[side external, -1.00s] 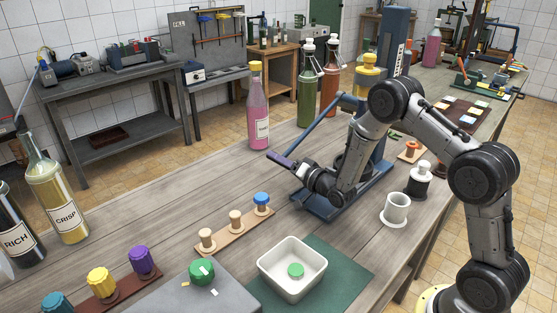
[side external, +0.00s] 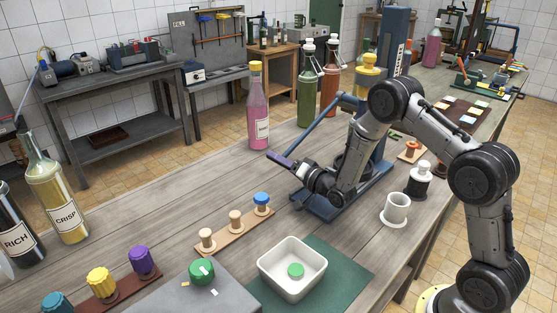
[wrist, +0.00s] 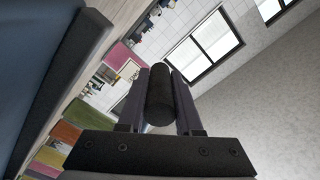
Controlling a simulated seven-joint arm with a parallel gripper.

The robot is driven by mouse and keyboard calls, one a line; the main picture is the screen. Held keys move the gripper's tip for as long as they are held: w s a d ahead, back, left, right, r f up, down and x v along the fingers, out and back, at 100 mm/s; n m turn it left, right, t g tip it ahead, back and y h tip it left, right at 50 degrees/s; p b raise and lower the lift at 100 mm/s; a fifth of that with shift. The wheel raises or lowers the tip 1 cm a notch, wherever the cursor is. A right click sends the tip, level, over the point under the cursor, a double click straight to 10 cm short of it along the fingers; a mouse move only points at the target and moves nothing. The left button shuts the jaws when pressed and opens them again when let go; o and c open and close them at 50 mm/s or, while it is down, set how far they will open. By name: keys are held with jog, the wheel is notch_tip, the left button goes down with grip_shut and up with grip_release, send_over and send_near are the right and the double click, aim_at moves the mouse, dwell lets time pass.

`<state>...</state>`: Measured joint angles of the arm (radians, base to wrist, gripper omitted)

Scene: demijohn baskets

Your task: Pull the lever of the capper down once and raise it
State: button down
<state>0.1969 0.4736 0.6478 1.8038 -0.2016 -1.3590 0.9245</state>
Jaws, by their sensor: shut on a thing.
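The capper is a blue press with a tall column (side external: 396,45) and a flat blue base (side external: 318,208) on the wooden bench. Its blue lever (side external: 318,127) slopes down to the left from the column in the side view. My gripper (side external: 282,160) is at the low outer end of the lever. In the wrist view my gripper (wrist: 160,110) is shut with its two fingers on either side of the black, round lever grip (wrist: 160,92). My arm hides part of the capper's middle.
A pink bottle with a yellow cap (side external: 258,110) stands left of the lever. Green (side external: 310,95) and red-brown bottles stand behind. Bare bench lies left of the capper.

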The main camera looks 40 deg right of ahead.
jog(key=shift+a+r, duration=0.2)
jog(key=shift+r, duration=0.25)
notch_tip(320, 180, up, 26)
jog(key=d+m, duration=0.2)
jog(key=m, duration=0.8)
jog(key=d+r, duration=0.7)
jog(key=r, duration=0.1)
jog(key=shift+d+r, duration=0.15)
jog(key=shift+r, duration=0.05)
jog(key=shift+s, duration=0.1)
jog(key=c, duration=0.7)
grip_release()
jog(key=shift+d, duration=0.1)
jog(key=shift+o, duration=0.5)
